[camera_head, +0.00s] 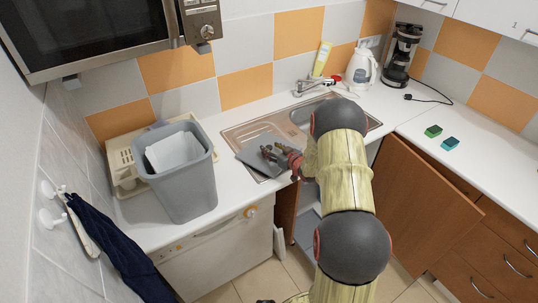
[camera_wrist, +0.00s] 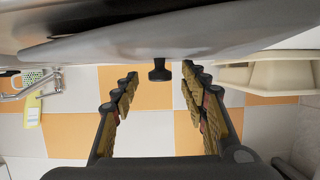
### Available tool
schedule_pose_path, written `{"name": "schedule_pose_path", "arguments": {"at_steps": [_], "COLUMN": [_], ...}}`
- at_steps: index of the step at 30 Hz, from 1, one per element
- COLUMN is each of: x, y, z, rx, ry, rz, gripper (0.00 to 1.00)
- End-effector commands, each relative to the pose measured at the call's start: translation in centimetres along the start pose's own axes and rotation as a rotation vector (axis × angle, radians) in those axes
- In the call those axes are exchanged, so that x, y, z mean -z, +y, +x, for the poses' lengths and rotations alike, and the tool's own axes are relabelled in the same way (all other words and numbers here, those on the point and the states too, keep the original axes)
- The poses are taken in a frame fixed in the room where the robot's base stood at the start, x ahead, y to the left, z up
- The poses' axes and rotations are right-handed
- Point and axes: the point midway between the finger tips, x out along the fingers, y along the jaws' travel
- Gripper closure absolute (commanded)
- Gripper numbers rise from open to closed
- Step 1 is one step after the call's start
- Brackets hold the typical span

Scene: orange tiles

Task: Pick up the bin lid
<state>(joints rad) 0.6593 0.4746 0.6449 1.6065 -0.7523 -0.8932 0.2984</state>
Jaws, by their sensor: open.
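The bin lid (camera_head: 252,158) is a flat grey piece lying over the left part of the sink. In the wrist view a grey surface (camera_wrist: 160,38) with a dark knob (camera_wrist: 159,74) fills the top, and this appears to be the lid seen edge-on. My gripper (camera_head: 271,151) is over the lid in the head view and hides part of it. In the wrist view my gripper (camera_wrist: 159,80) is open, with a finger on each side of the knob. I cannot tell how deep the knob sits between the fingertips. No contact is visible.
A grey bin (camera_head: 188,190) stands left of the sink, in front of a cream dish rack (camera_head: 121,160). The tap (camera_head: 312,84), a yellow bottle (camera_head: 321,58) and a white kettle (camera_head: 361,68) stand behind the sink. A cabinet door (camera_head: 420,205) hangs open at right.

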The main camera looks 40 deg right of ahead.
Motion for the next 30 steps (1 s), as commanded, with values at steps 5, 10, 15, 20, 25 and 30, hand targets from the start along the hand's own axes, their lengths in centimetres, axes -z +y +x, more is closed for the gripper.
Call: {"name": "schedule_pose_path", "arguments": {"at_steps": [5,10,15,20,25,30], "x": [0.14,0.16,0.14,0.14,0.14,0.13], "y": [-0.02,0.00,0.01,0.01,0.01,0.01], "z": [0.91,0.87,0.86,0.85,0.85,0.85], "rx": [0.000,-0.001,-0.001,-0.001,-0.001,-0.001], "ry": [0.002,0.001,0.001,0.001,0.001,0.001], "rz": [0.000,0.000,0.000,0.000,0.000,0.000], "gripper": [0.56,0.56,0.65,0.74,0.84,0.94]}}
